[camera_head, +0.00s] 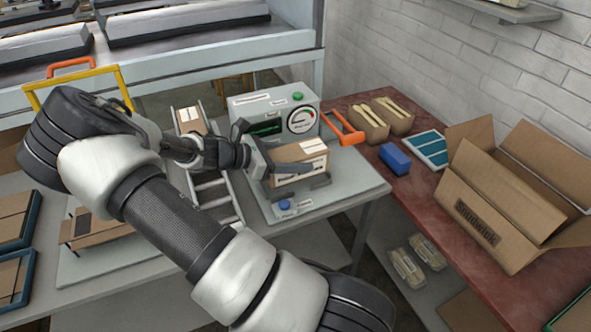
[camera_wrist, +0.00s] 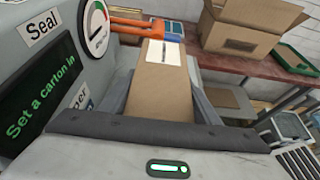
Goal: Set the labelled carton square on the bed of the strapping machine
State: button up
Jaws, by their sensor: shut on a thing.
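The labelled carton (camera_head: 312,172) is a small brown box with a white label on top. It also shows in the wrist view (camera_wrist: 158,97), label at its far end. My gripper (camera_head: 287,165) is shut on the carton, with a dark finger along each long side. The strapping machine (camera_head: 250,103) stands just behind, with a dial, a green button and a screen reading "Set a carton in" in the wrist view. The carton is over the machine's pale grey bed (camera_head: 345,190). I cannot tell whether its underside touches the bed.
An orange handle (camera_head: 343,127) is close beyond the carton. A roller track (camera_head: 212,190) runs left of the bed.

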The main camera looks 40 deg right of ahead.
jog(key=shift+f+b, duration=0.3)
jog(key=shift+f, duration=1.45)
jog(key=shift+f, duration=0.1)
jog(key=shift+f, duration=0.15)
jog(key=o, duration=1.3)
